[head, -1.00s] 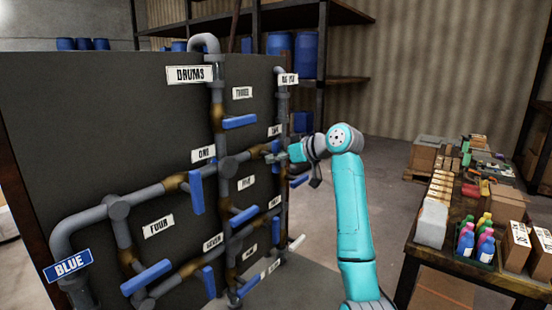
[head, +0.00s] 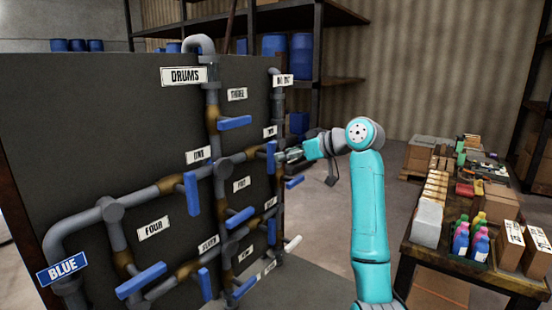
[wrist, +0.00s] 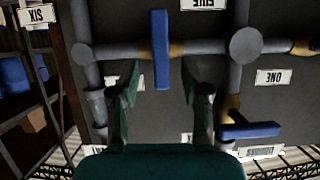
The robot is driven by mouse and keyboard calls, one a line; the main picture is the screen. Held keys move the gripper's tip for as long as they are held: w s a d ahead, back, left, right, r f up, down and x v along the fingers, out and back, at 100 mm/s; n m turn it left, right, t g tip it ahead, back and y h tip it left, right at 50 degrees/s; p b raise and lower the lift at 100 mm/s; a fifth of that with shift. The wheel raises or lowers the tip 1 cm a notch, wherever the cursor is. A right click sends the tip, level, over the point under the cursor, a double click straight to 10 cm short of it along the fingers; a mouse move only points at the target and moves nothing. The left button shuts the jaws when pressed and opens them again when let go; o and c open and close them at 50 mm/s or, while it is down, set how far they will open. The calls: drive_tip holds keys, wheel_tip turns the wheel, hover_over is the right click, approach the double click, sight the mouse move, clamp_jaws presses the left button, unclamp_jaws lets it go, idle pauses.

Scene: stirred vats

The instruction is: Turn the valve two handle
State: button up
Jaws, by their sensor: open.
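The valve two handle (head: 271,158) is a blue bar. It hangs upright on the horizontal grey pipe near the panel's right edge, below a small white label (head: 270,132) that reads TWO. My gripper (head: 282,156) is at the right of this handle, pointing left at it. In the upside-down wrist view the blue handle (wrist: 161,48) stands between the two spread fingertips of my gripper (wrist: 162,75), with a gap on each side. The fingers are open and hold nothing. I cannot tell how deep the handle sits between them.
The valve one handle (head: 191,193) and the valve three handle (head: 235,123) are close by on the same dark panel (head: 90,140). Several more blue handles sit below. A table (head: 470,263) with boxes and bottles stands at the right. Floor between is clear.

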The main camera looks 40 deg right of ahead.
drive_tip(key=v, duration=0.5)
drive_tip(key=shift+s+d+r, duration=0.1)
drive_tip(key=shift+s+r, duration=0.05)
drive_tip(key=shift+s, duration=0.15)
